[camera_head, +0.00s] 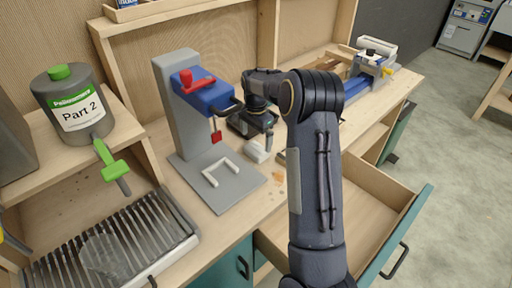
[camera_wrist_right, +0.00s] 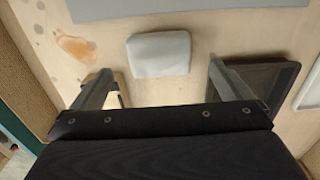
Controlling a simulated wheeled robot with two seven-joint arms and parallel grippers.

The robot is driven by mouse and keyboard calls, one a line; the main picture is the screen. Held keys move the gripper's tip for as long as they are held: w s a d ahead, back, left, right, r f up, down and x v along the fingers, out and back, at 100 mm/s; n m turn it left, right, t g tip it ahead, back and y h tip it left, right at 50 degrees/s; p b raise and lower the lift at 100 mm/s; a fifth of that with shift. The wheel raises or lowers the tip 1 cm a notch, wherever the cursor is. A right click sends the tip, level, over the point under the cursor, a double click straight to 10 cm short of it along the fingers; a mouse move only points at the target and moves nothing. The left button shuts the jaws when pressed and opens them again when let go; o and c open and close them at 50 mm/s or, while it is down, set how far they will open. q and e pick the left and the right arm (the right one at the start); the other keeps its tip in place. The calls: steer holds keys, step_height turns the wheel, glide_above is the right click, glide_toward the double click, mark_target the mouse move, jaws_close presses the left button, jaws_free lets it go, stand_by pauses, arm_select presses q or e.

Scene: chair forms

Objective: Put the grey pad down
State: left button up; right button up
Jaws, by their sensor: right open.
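The grey pad (camera_wrist_right: 160,54) is a small, pale, rounded block lying on the wooden worktop in the right wrist view. In the head view it shows as a light block (camera_head: 257,152) just right of the grey press stand. My right gripper (camera_wrist_right: 163,80) is open, with its two fingers spread apart on either side of the pad's near end and bare space between them and the pad. In the head view my right gripper (camera_head: 262,128) is partly hidden by its own wrist and arm. My left gripper is not in view.
The press's grey base (camera_head: 218,183) with a white U-shaped piece stands beside the pad. A dark tray (camera_wrist_right: 283,78) lies close to my right finger. An orange stain (camera_wrist_right: 75,48) marks the worktop. An open drawer (camera_head: 352,205) is below, and a blue vise (camera_head: 360,82) stands farther right.

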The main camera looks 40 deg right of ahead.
mark_target(256, 149)
step_height(256, 149, up, 6)
steer(key=shift+r, duration=0.15)
stand_by(0.6)
